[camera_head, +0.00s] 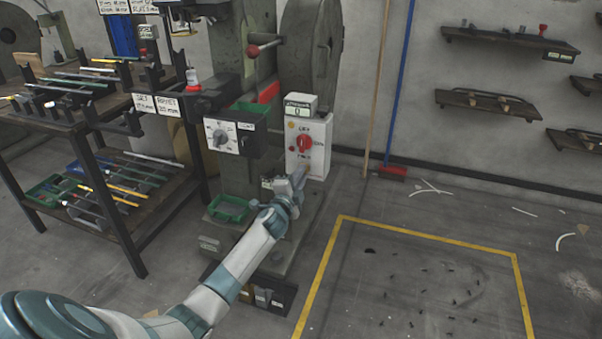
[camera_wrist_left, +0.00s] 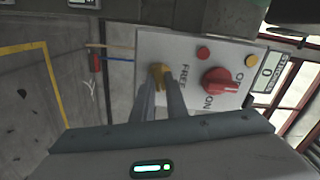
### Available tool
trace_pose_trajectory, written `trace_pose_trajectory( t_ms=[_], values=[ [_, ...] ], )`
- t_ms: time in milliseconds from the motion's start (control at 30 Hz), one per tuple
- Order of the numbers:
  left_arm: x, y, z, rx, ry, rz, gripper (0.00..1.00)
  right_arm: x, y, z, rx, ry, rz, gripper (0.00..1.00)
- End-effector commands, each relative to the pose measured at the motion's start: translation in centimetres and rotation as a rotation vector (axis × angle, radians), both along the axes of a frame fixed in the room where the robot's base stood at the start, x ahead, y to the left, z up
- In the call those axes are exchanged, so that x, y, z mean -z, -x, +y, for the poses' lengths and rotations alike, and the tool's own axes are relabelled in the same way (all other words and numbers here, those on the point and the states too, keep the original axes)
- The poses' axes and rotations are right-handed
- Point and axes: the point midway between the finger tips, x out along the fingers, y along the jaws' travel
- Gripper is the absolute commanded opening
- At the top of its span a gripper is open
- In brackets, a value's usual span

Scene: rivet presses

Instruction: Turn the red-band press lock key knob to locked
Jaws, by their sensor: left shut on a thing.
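The press (camera_head: 262,60), with a red band (camera_head: 268,92) on its body, stands against the wall. Its white control box (camera_head: 318,152) carries a red OFF/ON knob (camera_head: 305,143), which also shows in the left wrist view (camera_wrist_left: 217,83). My left gripper (camera_head: 297,180) is at the lower part of this box. In the left wrist view its fingers (camera_wrist_left: 160,84) are shut on a small brass-yellow lock key knob (camera_wrist_left: 158,70), beside the word FREE. The fingers partly cover the knob, and its exact angle is hard to tell. My right gripper is not in view.
A rack table (camera_head: 100,110) with rods stands further left. A broom (camera_head: 392,171) leans on the wall.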

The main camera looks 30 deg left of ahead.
Motion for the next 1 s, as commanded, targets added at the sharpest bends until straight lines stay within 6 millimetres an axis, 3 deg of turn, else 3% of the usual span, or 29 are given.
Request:
trace_pose_trajectory(
  t_ms=[400, 933, 1000],
  values=[
    [0.2, 0.0, -0.1, 0.001, -0.236, 0.057, 0.0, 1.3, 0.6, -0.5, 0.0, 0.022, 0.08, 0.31],
    [0.2, 0.0, -0.1, 0.001, -0.27, 0.066, 0.0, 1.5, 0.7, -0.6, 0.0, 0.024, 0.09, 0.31],
    [0.2, 0.0, -0.1, 0.001, -0.27, 0.066, 0.24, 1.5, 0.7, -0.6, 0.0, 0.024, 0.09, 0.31]
  ],
)
